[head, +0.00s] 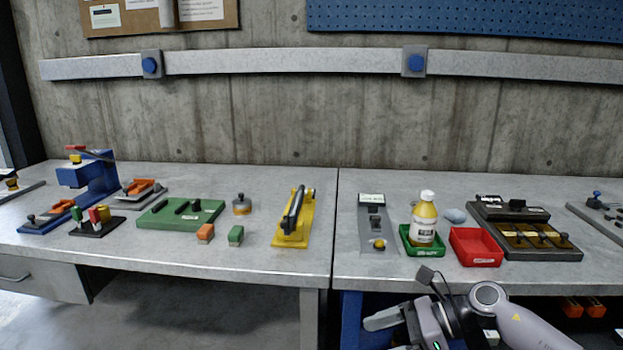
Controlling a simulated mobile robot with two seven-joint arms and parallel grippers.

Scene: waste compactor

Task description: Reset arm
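My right arm (530,325) comes in from the lower right, in front of the right workbench's front edge. Its gripper (388,333) points left, below the bench top. Its upper finger shows clearly and part of the lower finger shows at the picture's bottom edge, with a gap between them. I see nothing held in it. My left arm and gripper are not in view.
The right bench holds a green tray (408,246) with a yellow-and-white bottle (424,222), a red tray (476,248) and a dark fixture (540,240). The left bench holds a yellow lever tool (292,236), a green plate (165,220) and a blue press (97,178).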

